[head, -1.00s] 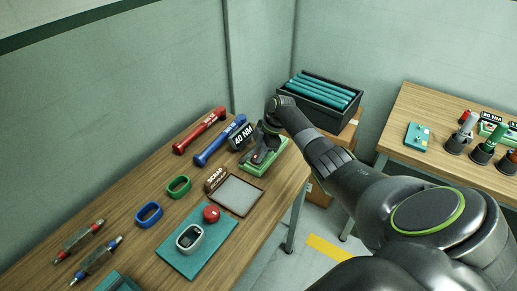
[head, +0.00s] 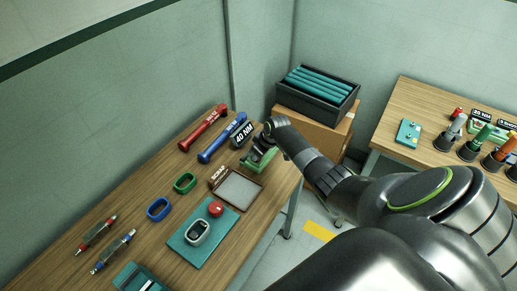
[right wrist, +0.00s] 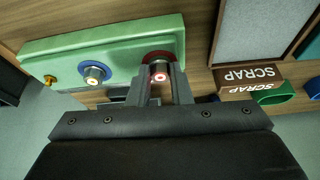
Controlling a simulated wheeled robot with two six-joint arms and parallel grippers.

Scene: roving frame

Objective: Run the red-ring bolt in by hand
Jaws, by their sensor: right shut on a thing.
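The green block (head: 260,160) sits at the far right end of the wooden bench; it also shows in the right wrist view (right wrist: 110,43). The red-ring bolt (right wrist: 159,72) stands at the block's right end in the wrist view, with a dark red ring around its base. My right gripper (right wrist: 160,88) is shut on this bolt, a finger on each side of its head. In the head view my right gripper (head: 258,146) covers much of the block. A blue-ring bolt (right wrist: 95,73) and a small brass piece (right wrist: 50,80) are on the same block. My left gripper is out of view.
The scrap tray (head: 238,190) lies beside the block. A 40 NM sign (head: 243,136), blue wrench (head: 222,138) and red wrench (head: 203,128) lie behind it. Green (head: 185,182) and blue (head: 159,209) rings and a teal mat (head: 186,255) lie nearer.

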